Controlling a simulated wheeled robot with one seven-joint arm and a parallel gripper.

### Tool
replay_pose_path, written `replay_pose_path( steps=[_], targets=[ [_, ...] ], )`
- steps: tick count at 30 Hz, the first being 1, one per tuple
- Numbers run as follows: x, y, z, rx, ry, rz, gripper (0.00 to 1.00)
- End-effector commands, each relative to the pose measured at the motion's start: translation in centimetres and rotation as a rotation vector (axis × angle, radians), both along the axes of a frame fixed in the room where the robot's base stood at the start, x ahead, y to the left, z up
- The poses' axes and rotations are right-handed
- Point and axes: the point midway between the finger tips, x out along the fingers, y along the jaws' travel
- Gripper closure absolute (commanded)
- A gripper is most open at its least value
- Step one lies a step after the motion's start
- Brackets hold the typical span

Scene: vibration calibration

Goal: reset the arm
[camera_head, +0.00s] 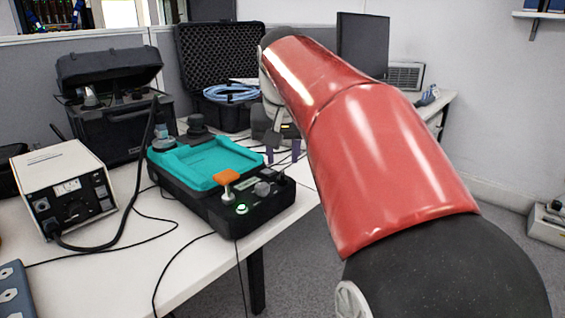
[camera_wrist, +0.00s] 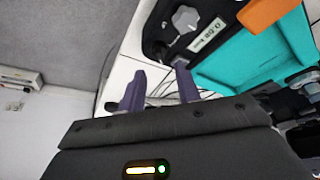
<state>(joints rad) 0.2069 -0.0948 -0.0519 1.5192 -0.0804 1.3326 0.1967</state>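My red arm crosses the right half of the head view. My gripper (camera_head: 283,156) hangs near the right edge of the table, just right of the black calibration device (camera_head: 245,212). In the wrist view the two purple fingers of my gripper (camera_wrist: 160,88) stand apart with nothing between them. The device has a teal tray-like top (camera_head: 188,166), an orange-topped part (camera_head: 226,177) and a lit green button (camera_head: 242,209). The teal top (camera_wrist: 240,66) and the orange part (camera_wrist: 266,12) also show in the wrist view.
A white instrument box (camera_head: 62,185) with a black cable stands left on the white table (camera_head: 200,270). Open black cases (camera_head: 110,100) and a blue coiled cable (camera_head: 230,93) are behind. A monitor (camera_head: 362,44) stands at the back. Loose cables lie around the device.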

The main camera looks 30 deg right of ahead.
Motion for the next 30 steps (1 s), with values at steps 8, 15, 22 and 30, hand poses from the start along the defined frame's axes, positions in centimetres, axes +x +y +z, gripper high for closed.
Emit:
replay_pose_path(
  steps=[8,15,22,30],
  targets=[
    [-0.8,0.4,2.1,0.0,-0.001,0.0,0.67],
    [-0.8,0.4,2.1,0.0,0.0,0.0,0.67],
    [-0.8,0.4,2.0,0.0,0.0,0.002,0.67],
    [-5.6,4.8,-2.1,-0.001,-0.027,0.142,0.67]
  ],
)
